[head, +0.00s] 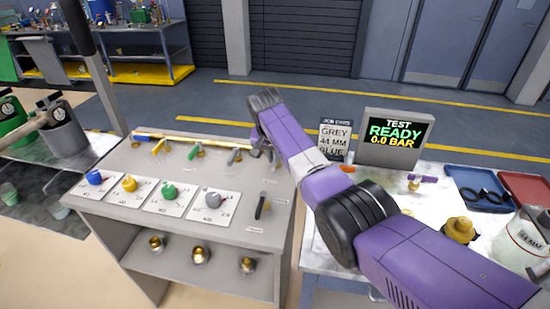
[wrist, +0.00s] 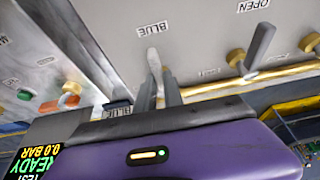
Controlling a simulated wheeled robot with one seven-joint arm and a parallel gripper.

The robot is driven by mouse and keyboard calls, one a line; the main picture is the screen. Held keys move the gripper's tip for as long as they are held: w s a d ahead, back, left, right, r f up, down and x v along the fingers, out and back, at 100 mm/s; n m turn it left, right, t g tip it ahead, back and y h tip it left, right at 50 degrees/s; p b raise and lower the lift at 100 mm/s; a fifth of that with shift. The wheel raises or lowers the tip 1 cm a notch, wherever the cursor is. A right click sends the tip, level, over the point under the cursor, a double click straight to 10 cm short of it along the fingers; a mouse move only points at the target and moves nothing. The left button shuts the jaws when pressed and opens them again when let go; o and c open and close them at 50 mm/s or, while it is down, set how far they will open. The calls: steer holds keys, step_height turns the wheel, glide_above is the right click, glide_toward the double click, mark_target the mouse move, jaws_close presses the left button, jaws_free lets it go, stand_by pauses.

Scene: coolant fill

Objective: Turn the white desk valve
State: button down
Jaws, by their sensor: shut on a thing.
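The white desk valve's handle (wrist: 152,57) shows in the wrist view as a pale lever pointing up the picture, beside a label that reads BLUE. My gripper (wrist: 159,85) has its two grey fingers on either side of this handle and is shut on it. In the head view my gripper (head: 266,148) is at the back right of the grey desk (head: 130,180). There my wrist and fingers mostly hide the white valve, so its angle is unclear.
Beside it stand a grey lever (head: 234,155), a green lever (head: 196,150) and a yellow lever (head: 158,147). Several coloured knobs and a black lever (head: 262,206) are nearer. A screen (head: 396,136) reads TEST READY 0.0 BAR. A job sign (head: 334,138) stands behind my arm.

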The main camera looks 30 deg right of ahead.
stand_by(0.3)
steer(key=c, duration=1.5)
jaws_free()
steer(key=shift+o, duration=0.2)
steer(key=shift+b+v, duration=0.35)
steer(key=shift+v, duration=3.6)
